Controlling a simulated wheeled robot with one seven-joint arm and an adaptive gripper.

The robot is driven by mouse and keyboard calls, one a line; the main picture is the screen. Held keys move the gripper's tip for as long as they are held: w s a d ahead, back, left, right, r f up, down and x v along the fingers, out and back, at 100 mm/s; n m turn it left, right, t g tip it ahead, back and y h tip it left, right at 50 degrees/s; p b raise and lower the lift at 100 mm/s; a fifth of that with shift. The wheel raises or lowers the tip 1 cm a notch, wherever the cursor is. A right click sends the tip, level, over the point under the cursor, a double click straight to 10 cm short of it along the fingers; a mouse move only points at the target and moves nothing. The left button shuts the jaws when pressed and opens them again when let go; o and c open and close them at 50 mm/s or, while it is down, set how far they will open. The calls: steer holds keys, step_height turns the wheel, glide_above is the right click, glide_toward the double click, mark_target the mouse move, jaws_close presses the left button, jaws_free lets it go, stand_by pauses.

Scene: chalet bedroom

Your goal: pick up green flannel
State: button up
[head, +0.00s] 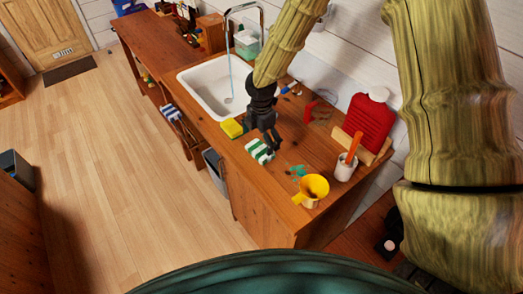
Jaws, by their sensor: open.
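The green flannel (257,152) is a small folded cloth with green and white stripes. It lies on the wooden counter near its front edge. My gripper (272,143) is open and points down, just right of and above the flannel in the head view. It looks empty. I cannot tell how high its fingertips are above the counter or whether they touch the cloth.
A yellow sponge (232,128) lies left of the flannel, beside the white sink (213,88). A yellow jug (311,190), small green items (297,171), a white cup (345,168) and a red hot-water bottle (367,122) stand to the right.

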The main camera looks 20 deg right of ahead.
mark_target(260, 148)
steer(key=w+f, duration=0.1)
steer(key=f, duration=0.1)
steer(key=w+f+p, duration=0.1)
steer(key=w+f, duration=0.1)
steer(key=shift+d, duration=0.1)
steer(key=shift+s+f+p, duration=0.25)
steer(key=shift+f+p, duration=0.35)
steer(key=shift+s+f, duration=0.3)
steer(key=shift+s, duration=0.3)
steer(key=shift+f, duration=0.2)
steer(key=shift+w+f, duration=0.5)
steer(key=shift+w, duration=0.05)
steer(key=shift+s+r, duration=0.3)
steer(key=c, duration=0.6)
steer(key=shift+w+f, duration=0.15)
steer(key=shift+c, duration=0.2)
